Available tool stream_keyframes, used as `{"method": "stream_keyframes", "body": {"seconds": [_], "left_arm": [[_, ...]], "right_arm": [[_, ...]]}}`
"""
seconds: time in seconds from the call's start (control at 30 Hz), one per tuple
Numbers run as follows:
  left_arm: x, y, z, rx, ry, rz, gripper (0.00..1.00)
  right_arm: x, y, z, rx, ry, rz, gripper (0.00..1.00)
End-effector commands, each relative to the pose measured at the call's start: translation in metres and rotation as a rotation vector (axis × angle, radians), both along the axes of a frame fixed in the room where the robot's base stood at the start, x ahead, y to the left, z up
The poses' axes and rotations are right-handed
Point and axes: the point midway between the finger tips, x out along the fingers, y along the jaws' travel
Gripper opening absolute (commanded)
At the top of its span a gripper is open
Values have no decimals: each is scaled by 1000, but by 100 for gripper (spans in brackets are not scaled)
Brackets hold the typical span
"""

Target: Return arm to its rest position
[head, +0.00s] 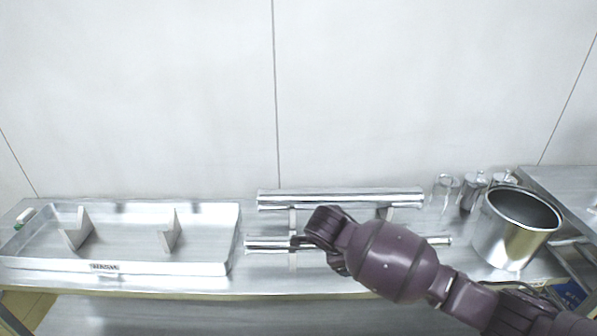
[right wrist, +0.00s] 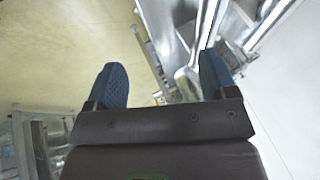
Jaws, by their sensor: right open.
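My right arm comes in from the right in the head view, and its purple links cross in front of the table. My right gripper (head: 298,241) is partly hidden there and overlaps the thin metal rod (head: 265,243); I cannot tell from this view whether they touch. In the right wrist view the two blue-padded fingers of the right gripper (right wrist: 163,78) are wide apart with nothing held between them. My left arm and gripper are in no view.
A thick shiny cylinder (head: 340,199) lies behind the thin rod. A shallow metal tray (head: 140,268) with two angled brackets is at left. A metal pot (head: 505,245) and several glass containers (head: 445,188) stand at right. Pale floor (right wrist: 60,45) shows beside the table edge.

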Motion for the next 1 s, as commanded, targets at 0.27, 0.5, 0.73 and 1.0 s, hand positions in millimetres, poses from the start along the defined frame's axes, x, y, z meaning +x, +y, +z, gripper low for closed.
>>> {"method": "stream_keyframes", "body": {"seconds": [0.27,0.5,0.73,1.0], "left_arm": [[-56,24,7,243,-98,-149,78],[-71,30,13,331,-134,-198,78],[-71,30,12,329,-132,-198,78],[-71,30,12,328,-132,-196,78]], "right_arm": [[0,0,0,0,0,0,78],[-13,5,-22,44,40,111,78],[-39,15,-57,126,80,342,78],[-83,19,-102,208,34,703,78]]}}
